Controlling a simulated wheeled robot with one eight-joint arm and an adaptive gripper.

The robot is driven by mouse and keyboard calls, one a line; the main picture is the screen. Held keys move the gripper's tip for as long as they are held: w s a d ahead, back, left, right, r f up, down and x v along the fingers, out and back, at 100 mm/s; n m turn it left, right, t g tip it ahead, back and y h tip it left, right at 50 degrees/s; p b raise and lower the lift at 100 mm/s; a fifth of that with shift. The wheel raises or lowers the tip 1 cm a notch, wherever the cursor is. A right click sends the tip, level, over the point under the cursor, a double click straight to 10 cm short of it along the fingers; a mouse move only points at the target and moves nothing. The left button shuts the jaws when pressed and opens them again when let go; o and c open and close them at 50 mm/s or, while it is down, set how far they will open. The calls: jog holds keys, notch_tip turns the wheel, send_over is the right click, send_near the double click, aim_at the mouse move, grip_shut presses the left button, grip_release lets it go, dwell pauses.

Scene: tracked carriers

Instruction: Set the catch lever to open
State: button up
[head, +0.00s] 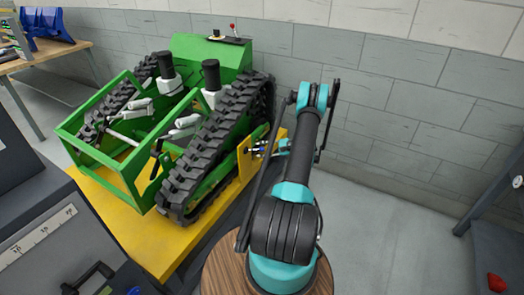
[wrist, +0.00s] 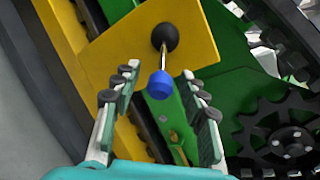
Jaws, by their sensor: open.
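The catch lever (wrist: 163,60) is a thin metal rod with a blue knob (wrist: 159,88) at its end, rising from a black round base (wrist: 165,37) on a yellow plate (wrist: 110,50). In the head view the yellow plate (head: 244,163) stands at the right side of the green tracked carrier. My gripper (wrist: 162,78) is open, with one finger on each side of the blue knob. I see gaps between the knob and both fingers. In the head view my gripper (head: 274,147) is small beside the plate and partly hidden by my arm.
The green tracked carrier (head: 212,50) stands on a yellow platform (head: 112,205). Its black track (head: 215,140) and a toothed wheel (wrist: 285,140) lie close to my gripper. A round wooden surface (head: 222,272) is at the front.

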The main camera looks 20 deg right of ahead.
jog(key=shift+c, duration=0.6)
grip_shut()
